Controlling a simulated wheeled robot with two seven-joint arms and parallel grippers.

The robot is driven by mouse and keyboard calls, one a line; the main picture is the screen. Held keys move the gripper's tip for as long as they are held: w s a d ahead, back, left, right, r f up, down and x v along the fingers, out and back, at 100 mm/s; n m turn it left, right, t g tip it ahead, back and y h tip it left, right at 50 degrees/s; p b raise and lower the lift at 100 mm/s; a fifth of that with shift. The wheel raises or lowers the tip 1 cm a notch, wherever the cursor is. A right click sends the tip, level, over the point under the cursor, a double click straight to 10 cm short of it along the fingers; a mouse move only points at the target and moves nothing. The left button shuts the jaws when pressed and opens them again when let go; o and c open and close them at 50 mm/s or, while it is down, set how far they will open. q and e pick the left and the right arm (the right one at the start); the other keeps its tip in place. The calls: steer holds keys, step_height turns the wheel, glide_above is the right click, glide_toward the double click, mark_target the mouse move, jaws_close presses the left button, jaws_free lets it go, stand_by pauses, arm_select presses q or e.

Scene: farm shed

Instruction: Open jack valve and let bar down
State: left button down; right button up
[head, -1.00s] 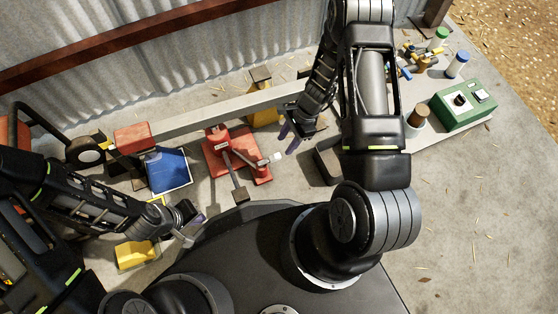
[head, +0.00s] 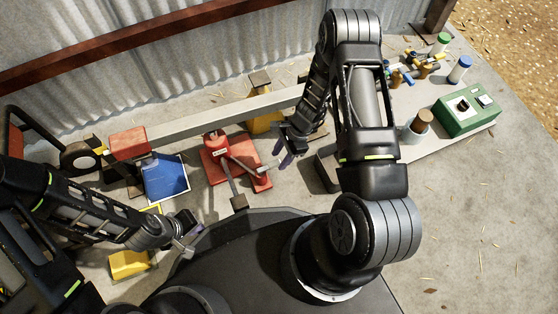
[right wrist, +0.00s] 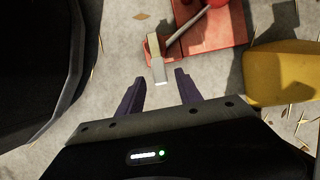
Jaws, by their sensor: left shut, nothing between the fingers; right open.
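The red jack (head: 215,143) stands on a red base (head: 214,172) on the floor, below the long grey bar (head: 220,117). The bar has a red block (head: 129,144) at its left end and runs behind my right arm. A short valve lever with a pale end (head: 268,166) sticks out at the jack's right side. In the right wrist view the pale-ended lever (right wrist: 156,58) lies just ahead of my open right gripper (right wrist: 160,88), which appears empty. My right gripper (head: 285,152) also shows in the head view. My left gripper (head: 188,230) is shut and empty, low at the left.
A blue sheet (head: 165,178) lies left of the jack. A yellow block (head: 129,264) is near my left arm. A yellow stand (head: 264,121) is behind the jack; it shows at right in the wrist view (right wrist: 282,72). A green box (head: 467,110) stands at right.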

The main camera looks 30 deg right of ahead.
steer(key=shift+x, duration=0.75)
jaws_close()
stand_by(0.9)
